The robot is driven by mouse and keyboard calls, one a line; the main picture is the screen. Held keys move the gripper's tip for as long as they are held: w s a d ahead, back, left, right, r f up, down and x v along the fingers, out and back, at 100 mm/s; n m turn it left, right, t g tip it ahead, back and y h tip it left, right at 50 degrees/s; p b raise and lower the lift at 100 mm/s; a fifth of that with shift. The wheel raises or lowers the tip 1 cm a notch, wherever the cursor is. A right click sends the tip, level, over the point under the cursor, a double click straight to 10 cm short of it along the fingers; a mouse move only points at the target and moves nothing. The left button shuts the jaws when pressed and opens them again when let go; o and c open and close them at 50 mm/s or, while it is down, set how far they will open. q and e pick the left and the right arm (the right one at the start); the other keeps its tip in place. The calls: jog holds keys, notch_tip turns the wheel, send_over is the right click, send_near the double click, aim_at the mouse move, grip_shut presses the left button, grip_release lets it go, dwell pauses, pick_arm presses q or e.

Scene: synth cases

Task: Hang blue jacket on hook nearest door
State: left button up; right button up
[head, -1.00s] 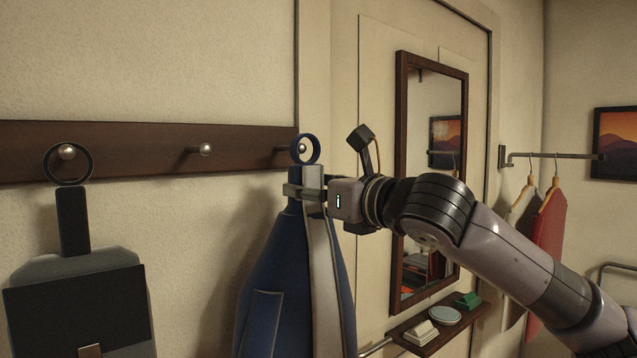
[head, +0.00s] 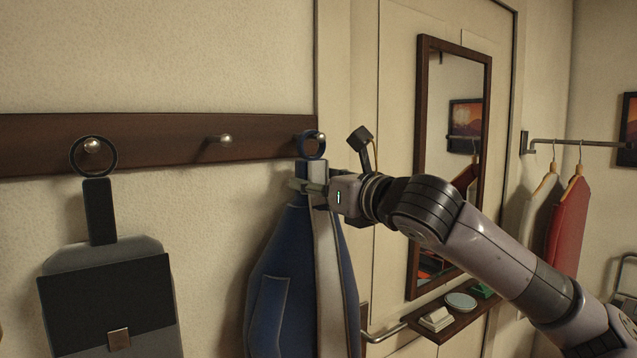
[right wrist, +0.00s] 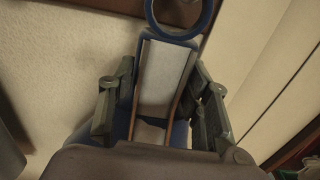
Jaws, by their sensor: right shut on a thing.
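The blue jacket (head: 268,300), with a pale front strip, hangs upright below the wall rail's right end. My right gripper (head: 308,187) is shut on its top tab, just under the blue loop (head: 303,147). The loop overlaps the hook nearest the door (head: 319,137), whose knob shows at the loop's upper right; I cannot tell whether the loop is around the peg. In the right wrist view, the fingers (right wrist: 160,80) flank the pale tab (right wrist: 163,75), with the loop (right wrist: 180,35) above. The door (head: 395,120) is right of the rail. My left gripper is not in view.
A grey bag (head: 105,255) hangs by its ring on the left hook. The middle hook (head: 225,139) is bare. A mirror (head: 421,170) and small shelf (head: 452,327) are behind my right arm. Clothes (head: 568,215) hang from a rod at far right.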

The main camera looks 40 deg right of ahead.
jog(key=shift+r, duration=0.1)
dwell(0.3)
jog(key=o, duration=1.3)
jog(key=shift+s, duration=0.1)
jog(key=shift+o, duration=1)
jog(key=shift+s+a, duration=0.15)
jog(key=shift+s, duration=1.35)
jog(key=s+a, duration=0.1)
jog(key=s, duration=0.8)
